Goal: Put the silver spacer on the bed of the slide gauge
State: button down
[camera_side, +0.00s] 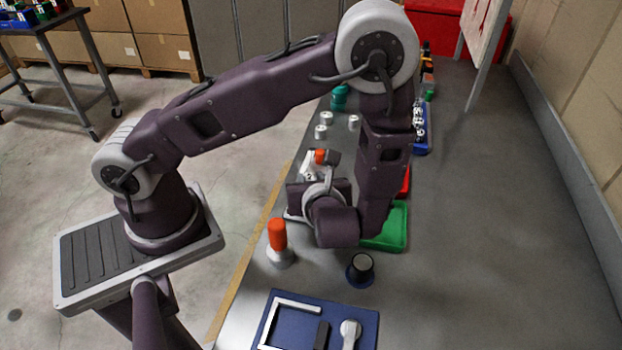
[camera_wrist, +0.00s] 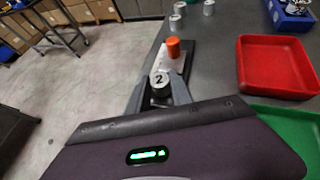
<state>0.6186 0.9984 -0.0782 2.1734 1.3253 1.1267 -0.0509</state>
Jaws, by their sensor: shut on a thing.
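The silver spacer (camera_wrist: 160,80), a short cylinder with a dark "2" on its top, stands between the fingers of my gripper (camera_wrist: 159,94) in the wrist view. My gripper is shut on it. Just beyond it is what looks like the slide gauge (camera_wrist: 173,64), a dark base with a pale metal part and an orange knob (camera_wrist: 173,47). In the side view the gauge's orange knob (camera_side: 320,156) shows beside my wrist, which hides much of the gauge. The spacer is at the gauge's near end; I cannot tell whether it touches the bed.
Several silver cylinders (camera_side: 326,117) stand farther back. Red (camera_wrist: 275,65) and green (camera_side: 397,228) trays lie to the right. An orange-topped silver piece (camera_side: 278,243), a dark round holder (camera_side: 360,269) and a blue fixture (camera_side: 371,322) stand nearer the side camera. The bench's right side is clear.

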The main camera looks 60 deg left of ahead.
jog(key=c, duration=1.1)
grip_release()
jog(key=shift+c, duration=0.2)
jog(key=v, duration=1.2)
jog(key=s+a+r+n+h, duration=0.2)
jog(key=s+r+n+h, duration=0.2)
jog(key=r+n, duration=0.4)
jog(key=s+a+r+n+h, duration=0.1)
jog(key=s+r+n+h, duration=0.4)
jog(key=n, duration=0.9)
notch_tip(320, 180, up, 5)
jog(key=shift+s+a+f+n+t+h, duration=0.15)
jog(key=shift+s+a+n+t+h, duration=0.2)
jog(key=shift+h, duration=0.75)
